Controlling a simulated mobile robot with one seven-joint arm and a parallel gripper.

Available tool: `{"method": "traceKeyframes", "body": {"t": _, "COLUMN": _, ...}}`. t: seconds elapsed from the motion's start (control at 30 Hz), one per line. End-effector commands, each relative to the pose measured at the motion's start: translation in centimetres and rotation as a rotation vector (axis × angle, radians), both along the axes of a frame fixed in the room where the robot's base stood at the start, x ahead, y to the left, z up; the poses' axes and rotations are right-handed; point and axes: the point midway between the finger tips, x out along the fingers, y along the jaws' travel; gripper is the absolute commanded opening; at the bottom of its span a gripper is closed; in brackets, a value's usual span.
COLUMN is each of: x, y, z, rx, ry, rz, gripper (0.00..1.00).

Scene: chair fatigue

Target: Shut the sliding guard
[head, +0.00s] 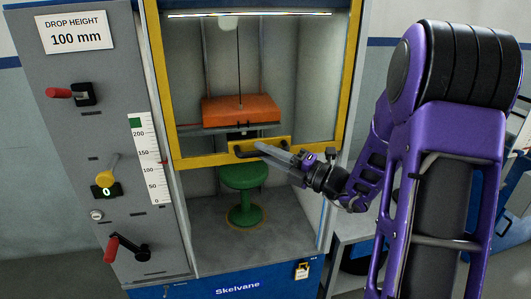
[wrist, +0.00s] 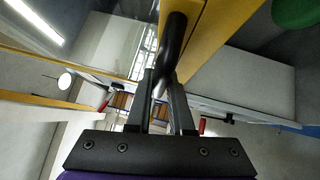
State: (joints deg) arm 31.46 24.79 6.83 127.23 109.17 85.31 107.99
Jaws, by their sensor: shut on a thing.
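The sliding guard (head: 345,75) is a clear pane in a yellow frame on the front of the test machine. It stands raised, with an open gap between its bottom rail and the machine's bed (head: 285,232). A black bar handle (head: 240,151) sits on the bottom rail and also shows in the wrist view (wrist: 174,42). My gripper (head: 262,148) is shut on this handle, with its fingers (wrist: 160,88) closed around the bar. The fingers hide part of the handle in the head view.
A green stool (head: 244,178) stands on the bed below the guard. An orange block (head: 241,109) hangs behind the pane. A padlock tag (head: 302,270) hangs on the blue base.

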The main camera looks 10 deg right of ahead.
Motion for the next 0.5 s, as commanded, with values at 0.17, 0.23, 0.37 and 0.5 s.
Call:
{"method": "traceKeyframes", "body": {"t": 0.17, "x": 0.0, "y": 0.0, "z": -0.6, "rx": 0.0, "ry": 0.001, "rz": -0.001, "gripper": 0.0}}
{"method": "traceKeyframes", "body": {"t": 0.23, "x": 0.0, "y": 0.0, "z": -1.4, "rx": 0.001, "ry": 0.004, "rz": -0.001, "gripper": 0.0}}
{"method": "traceKeyframes", "body": {"t": 0.37, "x": 0.0, "y": -0.1, "z": -4.0, "rx": 0.003, "ry": 0.008, "rz": -0.001, "gripper": 0.0}}
{"method": "traceKeyframes", "body": {"t": 0.5, "x": -0.1, "y": -0.1, "z": -8.1, "rx": 0.005, "ry": 0.01, "rz": -0.002, "gripper": 0.0}}
